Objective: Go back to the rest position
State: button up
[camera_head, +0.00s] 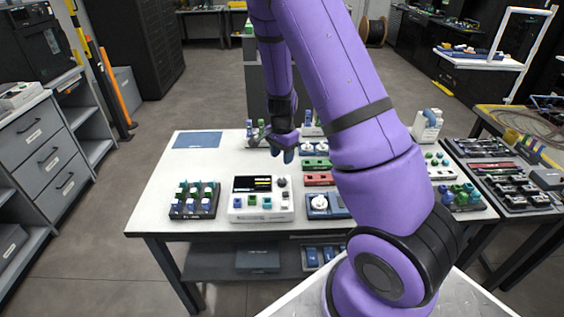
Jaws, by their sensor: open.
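My purple arm reaches from the bottom right up and over the white table (165,222). Its forearm folds down again behind the upper arm. The white splicer-like device (262,211) with a dark screen stands at the table's front middle, in front of the gripper. A dark rack (194,214) with several blue and green pieces stands left of it.
A blue mat (197,140) lies at the table's back left. Red and green blocks (318,180) and a blue fixture with a white spool (320,203) stand near my arm.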

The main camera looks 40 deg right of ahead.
jog(key=shift+r, duration=0.15)
dwell(0.4)
jog(key=s+a+r+n+t+y, duration=0.1)
jog(key=s+a+r+n, duration=0.2)
jog(key=r, duration=0.5)
jog(key=s+a+r+n+t, duration=0.1)
jog(key=s+a+r+n, duration=0.15)
jog(key=r, duration=0.45)
jog(key=s+a+r+n+t+y, duration=0.15)
jog(key=a+r, duration=0.25)
jog(key=r, duration=0.4)
jog(key=s+a+r+n+t+h, duration=0.1)
jog(key=s+r+n, duration=0.3)
jog(key=s, duration=0.5)
jog(key=s+a+r+n+h, duration=0.1)
jog(key=s+a+r+n, duration=0.1)
jog(key=s+r+n, duration=0.2)
jog(key=s+r, duration=0.3)
jog(key=s, duration=0.3)
jog(key=shift+s+a+n+t, duration=0.3)
jog(key=shift+n+t, duration=0.05)
jog(key=shift+n, duration=0.05)
